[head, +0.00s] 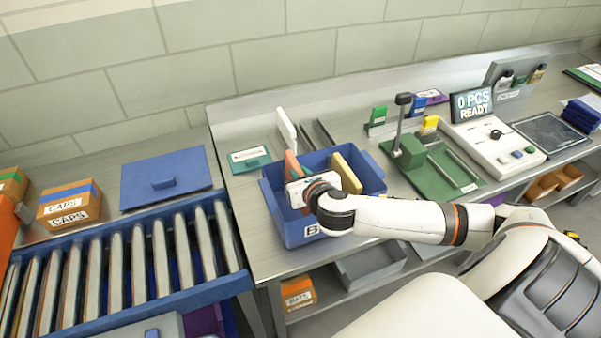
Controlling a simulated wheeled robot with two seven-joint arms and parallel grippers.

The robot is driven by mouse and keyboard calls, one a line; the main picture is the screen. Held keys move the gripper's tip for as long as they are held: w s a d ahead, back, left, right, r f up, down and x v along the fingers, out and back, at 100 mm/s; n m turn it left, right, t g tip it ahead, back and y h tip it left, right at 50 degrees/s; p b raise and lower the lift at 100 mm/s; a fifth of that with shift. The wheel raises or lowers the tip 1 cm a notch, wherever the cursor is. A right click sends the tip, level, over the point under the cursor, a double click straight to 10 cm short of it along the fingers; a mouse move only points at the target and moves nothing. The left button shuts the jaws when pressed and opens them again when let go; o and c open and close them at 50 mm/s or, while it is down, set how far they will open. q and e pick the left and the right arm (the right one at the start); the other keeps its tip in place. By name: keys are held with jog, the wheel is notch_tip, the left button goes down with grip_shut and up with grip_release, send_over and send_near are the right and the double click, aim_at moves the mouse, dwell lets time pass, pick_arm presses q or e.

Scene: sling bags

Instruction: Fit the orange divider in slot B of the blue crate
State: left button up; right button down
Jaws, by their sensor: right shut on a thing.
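The blue crate (283,222) stands on the steel bench, with a label showing a letter B on its front wall. The orange divider (291,164) is a thin salmon-orange plate at the left part of the crate, its upper part above the rim. My right gripper (299,190) is over the crate and shut on the orange divider; my wrist hides the fingertips and much of the plate. A yellow divider (346,173) stands tilted in the right part of the crate. The slots and the divider's lower edge are hidden. My left gripper is not in view.
A white panel (286,129) and dark upright plates (324,133) stand behind the crate. A green fixture (437,168) with a post is close on the right. A roller conveyor (120,265) and a blue lid (165,178) lie left. A teal card (249,158) lies behind left.

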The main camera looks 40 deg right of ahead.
jog(key=shift+f+b, duration=1.2)
jog(key=shift+f, duration=0.9)
jog(key=c, duration=1.3)
grip_release()
jog(key=shift+s+f, duration=0.1)
jog(key=shift+o, duration=0.2)
jog(key=shift+f, duration=0.1)
jog(key=shift+s+a, duration=0.2)
jog(key=shift+s, duration=0.4)
jog(key=r+b+v, duration=0.1)
jog(key=v, duration=1)
jog(key=shift+w+b, duration=0.2)
jog(key=shift+b, duration=0.2)
